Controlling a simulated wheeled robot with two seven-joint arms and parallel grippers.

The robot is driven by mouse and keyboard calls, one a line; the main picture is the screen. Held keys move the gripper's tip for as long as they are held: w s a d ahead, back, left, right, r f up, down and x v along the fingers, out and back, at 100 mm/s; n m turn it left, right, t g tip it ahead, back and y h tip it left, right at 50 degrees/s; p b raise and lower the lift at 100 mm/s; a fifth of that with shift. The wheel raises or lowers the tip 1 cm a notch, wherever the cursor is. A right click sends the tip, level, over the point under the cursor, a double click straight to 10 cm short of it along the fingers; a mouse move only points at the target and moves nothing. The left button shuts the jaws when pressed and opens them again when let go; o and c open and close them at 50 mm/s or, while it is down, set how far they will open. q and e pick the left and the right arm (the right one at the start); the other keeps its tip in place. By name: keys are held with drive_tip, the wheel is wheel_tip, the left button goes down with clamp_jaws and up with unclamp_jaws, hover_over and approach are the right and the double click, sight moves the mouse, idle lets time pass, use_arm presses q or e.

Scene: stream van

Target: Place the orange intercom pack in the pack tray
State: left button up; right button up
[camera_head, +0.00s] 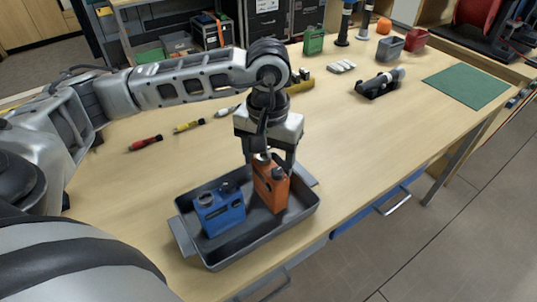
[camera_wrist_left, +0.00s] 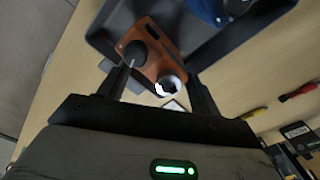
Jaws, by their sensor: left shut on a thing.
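The orange intercom pack (camera_head: 271,186) is upright in my left gripper (camera_head: 270,160), which is shut on its upper part. It is over or in the right half of the dark grey pack tray (camera_head: 218,262); I cannot tell whether its base touches the tray floor. A blue pack (camera_head: 220,210) stands in the tray's left half, close beside the orange one. In the left wrist view the orange pack (camera_wrist_left: 150,50) sits between the fingers (camera_wrist_left: 158,85), with the tray (camera_wrist_left: 235,50) and part of the blue pack (camera_wrist_left: 225,8) beyond. My right gripper is not in view.
A green pack (camera_head: 314,40), grey pack (camera_head: 390,47) and red pack (camera_head: 415,40) stand at the table's back. A microphone-like device (camera_head: 380,83) and green mat (camera_head: 466,85) lie to the right. Red (camera_head: 146,143) and yellow (camera_head: 188,126) cable connectors lie behind the tray.

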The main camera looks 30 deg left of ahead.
use_arm(q)
drive_tip(key=shift+f, duration=0.15)
drive_tip(key=o, duration=1.5)
drive_tip(key=shift+c, duration=0.2)
drive_tip(key=shift+r, duration=0.35)
wheel_tip(320, 180, up, 12)
drive_tip(key=shift+f+b, duration=0.15)
drive_tip(key=shift+b, duration=0.15)
